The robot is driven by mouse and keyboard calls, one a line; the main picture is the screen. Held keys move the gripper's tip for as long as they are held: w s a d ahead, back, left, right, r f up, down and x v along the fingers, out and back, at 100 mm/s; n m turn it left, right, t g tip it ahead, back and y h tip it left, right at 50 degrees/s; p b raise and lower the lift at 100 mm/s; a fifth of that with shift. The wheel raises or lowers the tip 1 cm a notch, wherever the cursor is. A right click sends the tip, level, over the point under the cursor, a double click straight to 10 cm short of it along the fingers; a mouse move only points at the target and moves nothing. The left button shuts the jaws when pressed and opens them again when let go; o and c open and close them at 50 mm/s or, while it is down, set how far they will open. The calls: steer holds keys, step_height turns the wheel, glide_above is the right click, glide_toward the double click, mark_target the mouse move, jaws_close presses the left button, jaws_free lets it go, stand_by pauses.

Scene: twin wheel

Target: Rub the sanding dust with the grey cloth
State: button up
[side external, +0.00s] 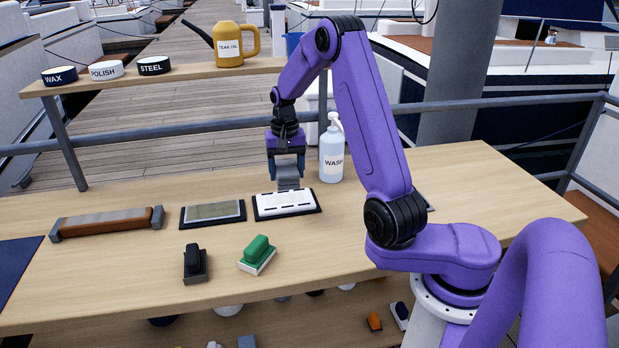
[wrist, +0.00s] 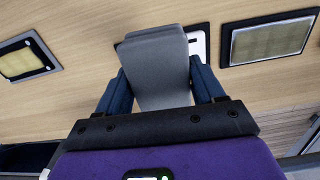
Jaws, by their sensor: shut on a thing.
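My gripper (side external: 288,168) is shut on the grey cloth (side external: 289,184), a flat grey pad pointing down. In the wrist view, the cloth (wrist: 158,70) sits between the two blue fingers. It is over a white panel with a black border (side external: 292,204); I cannot tell whether it touches. In the wrist view, the cloth hides most of this white panel (wrist: 201,42). To its left in the side view is a dark-framed panel with a dull yellow-grey face (side external: 212,212), also in the wrist view (wrist: 270,39). I cannot tell for sure which surface bears the sanding dust.
A wash bottle (side external: 332,155) stands close behind my gripper. A green-handled brush (side external: 258,253), a black-handled block (side external: 195,263) and a brown bar (side external: 107,222) lie on the bench. Another yellowish framed panel (wrist: 25,60) shows in the wrist view. The bench front is partly clear.

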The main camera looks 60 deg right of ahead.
glide_toward(267, 202)
steer(key=shift+w+f, duration=0.1)
steer(key=shift+f, duration=2.35)
steer(key=shift+s+d+f, duration=0.35)
steer(key=shift+f, duration=0.25)
steer(key=shift+c, duration=0.2)
steer(key=shift+s+d, duration=3.65)
steer(key=shift+s, duration=0.05)
steer(key=shift+w+a, duration=3.95)
steer(key=shift+w, duration=0.05)
steer(key=shift+w+a+r, duration=0.1)
steer(key=shift+r, duration=0.05)
step_height(267, 202, up, 8)
steer(key=shift+f, duration=0.1)
